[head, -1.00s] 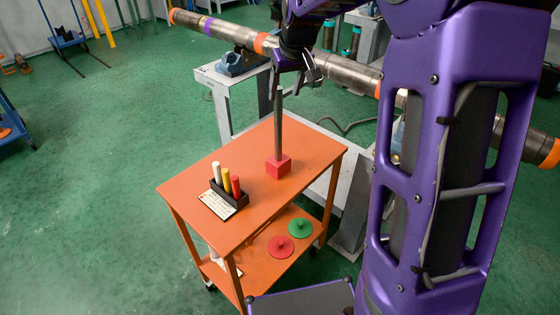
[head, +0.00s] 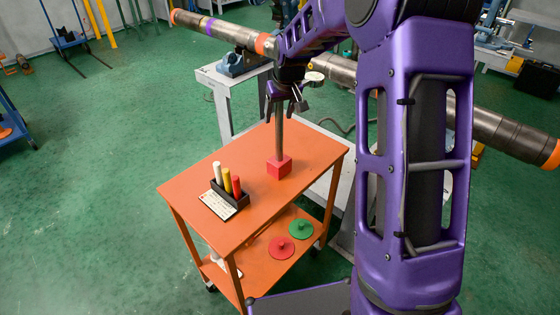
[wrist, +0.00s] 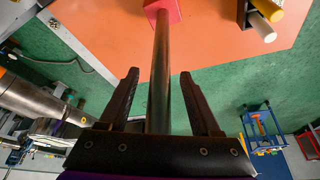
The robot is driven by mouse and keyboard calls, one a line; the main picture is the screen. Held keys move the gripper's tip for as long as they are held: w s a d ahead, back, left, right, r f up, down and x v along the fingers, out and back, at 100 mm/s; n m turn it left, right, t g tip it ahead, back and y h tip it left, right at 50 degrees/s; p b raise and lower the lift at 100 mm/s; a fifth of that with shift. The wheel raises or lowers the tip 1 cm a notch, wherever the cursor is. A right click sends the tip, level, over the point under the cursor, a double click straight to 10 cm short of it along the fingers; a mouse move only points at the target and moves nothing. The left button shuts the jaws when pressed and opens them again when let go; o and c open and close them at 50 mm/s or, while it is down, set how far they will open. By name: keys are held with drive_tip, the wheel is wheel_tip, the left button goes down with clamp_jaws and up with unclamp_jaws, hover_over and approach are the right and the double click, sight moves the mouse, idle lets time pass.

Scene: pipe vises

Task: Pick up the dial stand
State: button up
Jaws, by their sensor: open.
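The dial stand has a red block base (head: 279,167) on the orange cart top and a grey upright post (head: 279,135). A round dial (head: 313,78) shows beside my gripper near the top of the post. My gripper (head: 280,112) is at the upper part of the post, pointing down, with a finger on either side. In the wrist view my gripper (wrist: 158,76) is open, and the post (wrist: 160,85) runs between its fingers with a gap on both sides. The red base (wrist: 163,11) shows at the top edge there. My gripper hides the post's top.
The orange cart (head: 240,225) also bears a black holder (head: 230,194) with white, yellow and red sticks and a white card. Red and green discs (head: 281,247) lie on its lower shelf. A long pipe (head: 340,70) runs behind, close to my arm.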

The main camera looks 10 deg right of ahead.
clamp_jaws()
idle(1.2)
drive_tip(key=shift+w+r, duration=0.1)
drive_tip(key=shift+r, duration=0.1)
